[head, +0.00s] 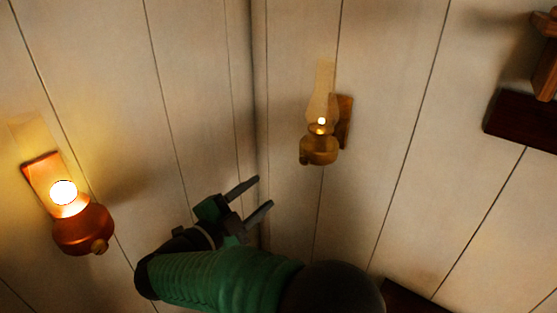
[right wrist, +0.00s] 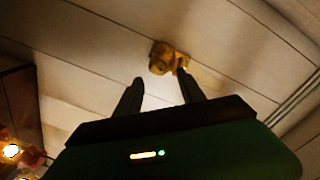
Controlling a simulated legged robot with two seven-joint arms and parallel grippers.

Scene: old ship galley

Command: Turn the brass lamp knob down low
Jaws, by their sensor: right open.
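The brass lamp (head: 319,149) hangs on the wall right of the corner, with a tall glass chimney and a small lit flame. Its small round knob (head: 304,159) shows at the lower left of the base. My right gripper (head: 265,191) is open and empty, lower left of the brass lamp and apart from it. In the right wrist view the brass lamp (right wrist: 161,58) shows beyond the gap between the open fingertips (right wrist: 162,78). I cannot make out its knob clearly there. My left gripper is not in view.
A copper-red lamp (head: 83,230) with a bright flame and a brass knob (head: 99,246) hangs on the left wall. A dark wooden shelf (head: 522,120) juts out at the right. The planked wall around the brass lamp is clear.

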